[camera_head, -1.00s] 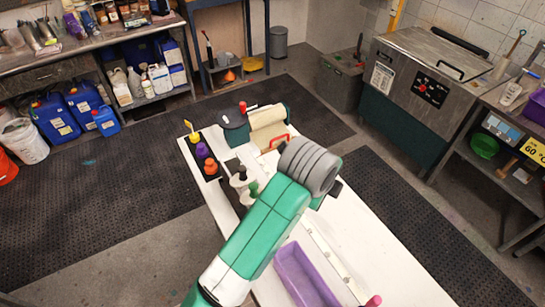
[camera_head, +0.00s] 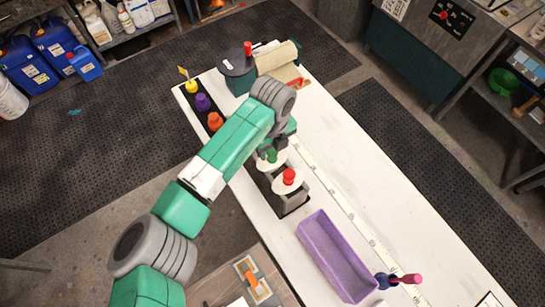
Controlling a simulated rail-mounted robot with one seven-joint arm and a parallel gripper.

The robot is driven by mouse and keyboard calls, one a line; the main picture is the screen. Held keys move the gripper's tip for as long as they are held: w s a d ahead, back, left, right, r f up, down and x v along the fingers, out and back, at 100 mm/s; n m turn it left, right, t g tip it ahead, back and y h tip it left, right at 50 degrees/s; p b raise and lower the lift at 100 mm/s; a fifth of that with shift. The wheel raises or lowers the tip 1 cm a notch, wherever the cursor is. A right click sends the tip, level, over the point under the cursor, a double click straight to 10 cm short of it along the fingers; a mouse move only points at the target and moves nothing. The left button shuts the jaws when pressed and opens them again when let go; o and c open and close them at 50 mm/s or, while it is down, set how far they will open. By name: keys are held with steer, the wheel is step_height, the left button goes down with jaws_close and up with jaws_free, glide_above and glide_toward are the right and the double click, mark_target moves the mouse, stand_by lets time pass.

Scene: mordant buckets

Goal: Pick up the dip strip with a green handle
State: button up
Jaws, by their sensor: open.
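A green handle (camera_head: 272,155), the visible part of the dip strip, stands up from a white disc (camera_head: 276,162) on a dark stand in the middle of the white table. My gripper (camera_head: 268,147) points down right over the green handle and is open. Its fingers are small and partly hidden by the wrist. I cannot tell whether they are around the handle or just above it. A red handle (camera_head: 289,176) stands on a similar white disc, nearer and to the right. Anything below the discs is hidden.
Yellow (camera_head: 191,87), purple (camera_head: 203,102) and orange (camera_head: 215,121) bottles stand left of my arm. A dark round-topped device (camera_head: 237,66) and a roll (camera_head: 277,56) are at the back. The table's right is mostly clear.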

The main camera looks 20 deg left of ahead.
mark_target(272, 161)
step_height(272, 161, down, 4)
steer(key=shift+s+r, duration=0.1)
steer(key=shift+r, duration=0.1)
jaws_close()
steer(key=shift+r, duration=0.1)
